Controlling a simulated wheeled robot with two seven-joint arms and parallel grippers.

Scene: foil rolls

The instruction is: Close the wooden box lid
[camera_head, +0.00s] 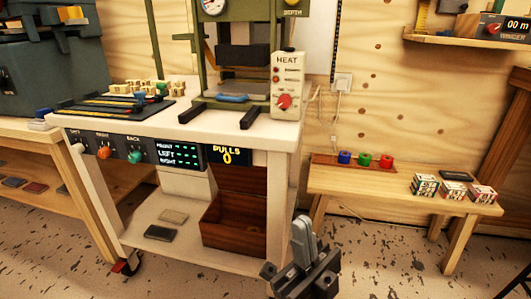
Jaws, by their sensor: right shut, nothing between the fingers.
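The wooden box (232,238) is reddish brown and sits on the lower shelf of the white cart. Its lid (243,182) stands raised at the back, so the box is open and its dark inside shows. The cart's front right leg hides the right side of the box. My right gripper (303,229) is in front of the cart, to the right of the box and apart from it. Its grey fingers point upward and are shut with nothing between them. My left gripper is not in view.
The white cart (280,133) carries a press and a heat control box (287,85) on top. Its leg (280,210) stands between my right gripper and the box. Flat blocks (160,233) lie on the shelf left of the box. A low wooden bench (345,182) stands at right.

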